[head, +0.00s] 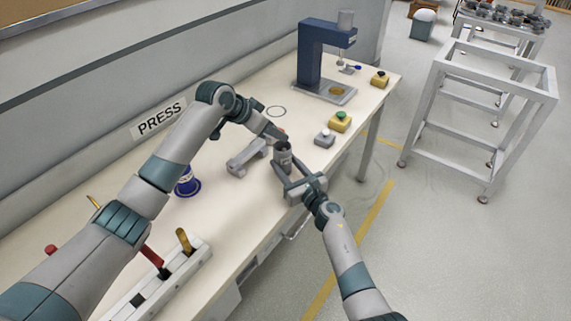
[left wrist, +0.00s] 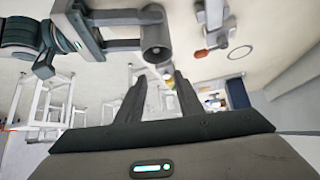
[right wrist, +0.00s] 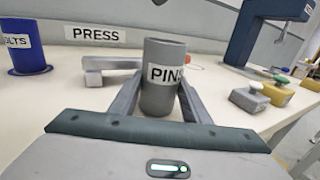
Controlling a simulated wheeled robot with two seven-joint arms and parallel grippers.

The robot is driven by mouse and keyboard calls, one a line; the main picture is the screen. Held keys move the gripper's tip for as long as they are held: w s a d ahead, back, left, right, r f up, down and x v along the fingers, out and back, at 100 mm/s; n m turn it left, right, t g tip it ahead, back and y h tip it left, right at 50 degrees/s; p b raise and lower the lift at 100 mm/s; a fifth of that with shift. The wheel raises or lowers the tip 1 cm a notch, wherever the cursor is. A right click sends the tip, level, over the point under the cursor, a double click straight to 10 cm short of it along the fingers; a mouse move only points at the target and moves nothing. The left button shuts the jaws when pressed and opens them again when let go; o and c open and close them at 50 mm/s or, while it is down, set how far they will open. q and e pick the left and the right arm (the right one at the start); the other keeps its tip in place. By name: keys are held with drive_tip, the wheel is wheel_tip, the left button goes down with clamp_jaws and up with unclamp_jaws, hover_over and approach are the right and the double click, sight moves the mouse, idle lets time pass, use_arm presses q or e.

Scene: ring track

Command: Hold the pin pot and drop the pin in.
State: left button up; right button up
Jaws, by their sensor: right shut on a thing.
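The pin pot (head: 283,157) is a grey cylinder, and its "PINS" label shows in the right wrist view (right wrist: 160,92). My right gripper (head: 295,178) is shut on the pot, with a finger on each side of it (right wrist: 160,105). My left gripper (head: 282,138) is just above the pot's mouth. In the left wrist view its two fingers (left wrist: 160,76) are apart with nothing seen between them. The pot's round mouth (left wrist: 155,40) shows beyond the fingertips, its inside dark. I cannot make out a pin, in the pot or elsewhere.
A grey block fixture (head: 248,158) lies beside the pot, with an orange-red piece (left wrist: 201,53) near it. A blue press (head: 312,65), button boxes (head: 340,121) and a blue pot labelled "BOLTS" (right wrist: 28,55) stand on the bench. A tool rack (head: 175,280) is near the front.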

use_arm(q)
drive_tip(key=v, duration=1.2)
idle(0.6)
use_arm(e)
drive_tip(key=o, duration=1.1)
drive_tip(key=shift+s+d+f, duration=0.1)
drive_tip(key=shift+s+d, duration=0.2)
drive_tip(key=shift+s, duration=0.1)
drive_tip(key=v, duration=1.1)
drive_tip(key=shift+a, duration=0.1)
use_arm(q)
drive_tip(key=shift+f, duration=0.1)
use_arm(e)
drive_tip(key=shift+s, duration=0.1)
